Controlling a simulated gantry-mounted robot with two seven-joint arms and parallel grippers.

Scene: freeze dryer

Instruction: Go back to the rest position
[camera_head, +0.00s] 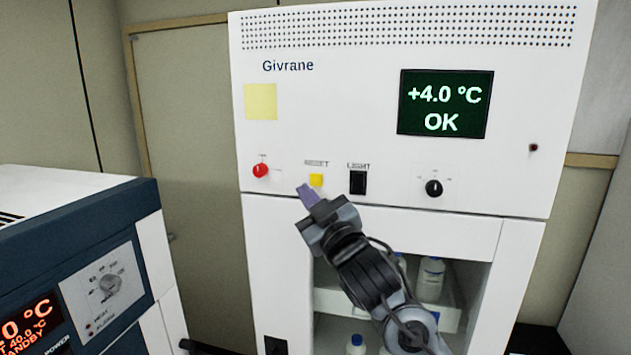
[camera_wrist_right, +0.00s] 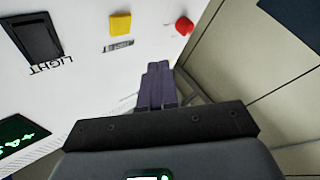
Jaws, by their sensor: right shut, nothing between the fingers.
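My right gripper (camera_head: 307,193) is shut and empty, its purple fingertips just below and left of the yellow RESET button (camera_head: 316,180) on the white Givrane cabinet (camera_head: 350,110). In the right wrist view the closed fingers (camera_wrist_right: 157,75) point toward the panel, with the yellow button (camera_wrist_right: 120,25) beyond them. A gap seems to show between fingertips and button there. The display (camera_head: 445,104) reads +4.0 °C and OK. My left gripper is not in view.
A red knob (camera_head: 261,170), a black LIGHT switch (camera_head: 358,183) and a black dial (camera_head: 434,188) flank the button. Bottles (camera_head: 430,279) stand on shelves in the cabinet's open lower bay, behind my right arm. A blue-and-white machine (camera_head: 146,235) stands at the left.

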